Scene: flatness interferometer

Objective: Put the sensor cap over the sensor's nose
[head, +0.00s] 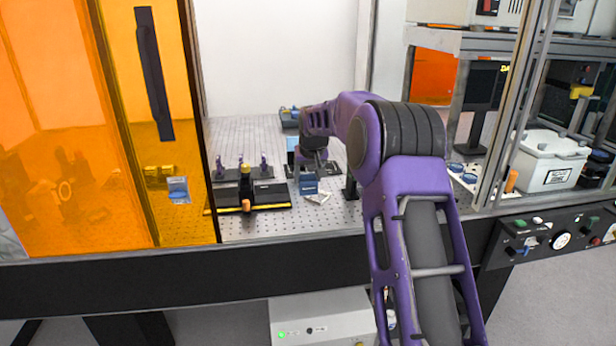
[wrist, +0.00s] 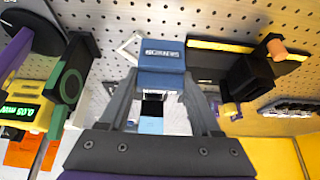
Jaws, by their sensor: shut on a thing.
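A blue block with white lettering that seems to read "SENSOR" (wrist: 160,55) sits between the fingertips in the wrist view; I take it to be the sensor cap. It also shows small in the head view (head: 308,186), below the wrist. My gripper (wrist: 160,78) is shut on it, above the perforated bench. At the left of the wrist view stands a dark part with a green ring (wrist: 70,84), apart from the cap; it may be the sensor, but I cannot tell which part is its nose. The cap's opening is hidden.
A meter with a green-lit display (wrist: 20,110) stands beside the green-ringed part. A black rail with a yellow strip (wrist: 248,50) carries a dark mount with an orange knob (wrist: 277,50). A white outlined piece (head: 318,198) lies near the cap.

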